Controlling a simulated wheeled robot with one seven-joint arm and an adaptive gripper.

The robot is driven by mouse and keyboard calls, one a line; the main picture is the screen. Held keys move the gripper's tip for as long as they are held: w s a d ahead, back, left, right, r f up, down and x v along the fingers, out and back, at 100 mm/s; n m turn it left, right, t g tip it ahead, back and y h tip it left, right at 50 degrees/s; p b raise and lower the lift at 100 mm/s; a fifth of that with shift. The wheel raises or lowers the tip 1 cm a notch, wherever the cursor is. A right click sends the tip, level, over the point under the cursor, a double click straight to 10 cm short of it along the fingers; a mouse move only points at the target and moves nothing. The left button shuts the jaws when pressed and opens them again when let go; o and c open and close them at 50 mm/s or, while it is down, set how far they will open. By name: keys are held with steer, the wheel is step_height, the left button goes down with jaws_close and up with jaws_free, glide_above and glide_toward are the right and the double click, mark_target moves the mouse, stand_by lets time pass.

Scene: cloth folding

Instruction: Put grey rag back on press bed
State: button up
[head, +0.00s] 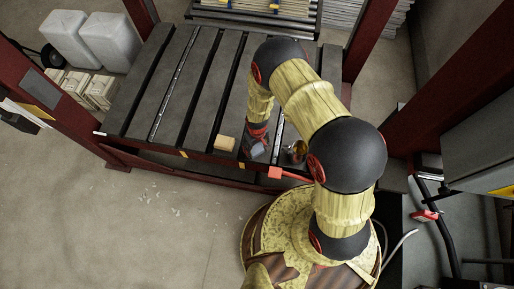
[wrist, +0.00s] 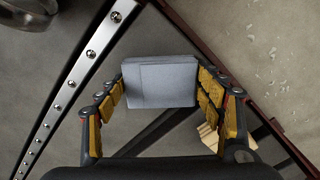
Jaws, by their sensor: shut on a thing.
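The grey rag (wrist: 160,84) is a folded, flat rectangle between the two yellow-padded fingers of my gripper (wrist: 164,92), which is shut on it. In the head view the rag (head: 258,150) shows as a small grey patch at the end of my arm, over the near edge of the press bed, partly hidden by the gripper (head: 256,138). The press bed (head: 174,82) is a dark frame of long slats with gaps between them. I cannot tell whether the rag touches it.
A tan block (head: 225,143) sits at the bed's near edge, left of my gripper. A shiny round metal object (head: 297,151) is just to the right. Dark red posts (head: 372,40) flank the bed. The slats to the left are clear.

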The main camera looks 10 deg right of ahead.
steer(key=shift+r, duration=0.1)
steer(key=o, duration=1.1)
step_height(320, 180, up, 12)
steer(key=p, duration=0.4)
step_height(320, 180, up, 32)
steer(key=f+m+t, duration=0.1)
steer(key=m+t, duration=0.1)
steer(key=t, duration=0.1)
glide_above(257, 147)
steer(key=w+d, duration=0.3)
steer(key=d, duration=0.1)
steer(key=s+d+r+m+t, duration=0.1)
steer(key=s+r, duration=0.5)
steer(key=s+d+r, duration=0.2)
steer(key=s+r, duration=0.5)
steer(key=s+d+r+m+t, duration=0.1)
steer(key=s+d+r, duration=0.1)
steer(key=s+r, duration=0.4)
steer(key=shift+s+d+r+m+t, duration=0.15)
steer(key=shift+s+r+m+t, duration=0.15)
steer(key=shift+r, duration=0.4)
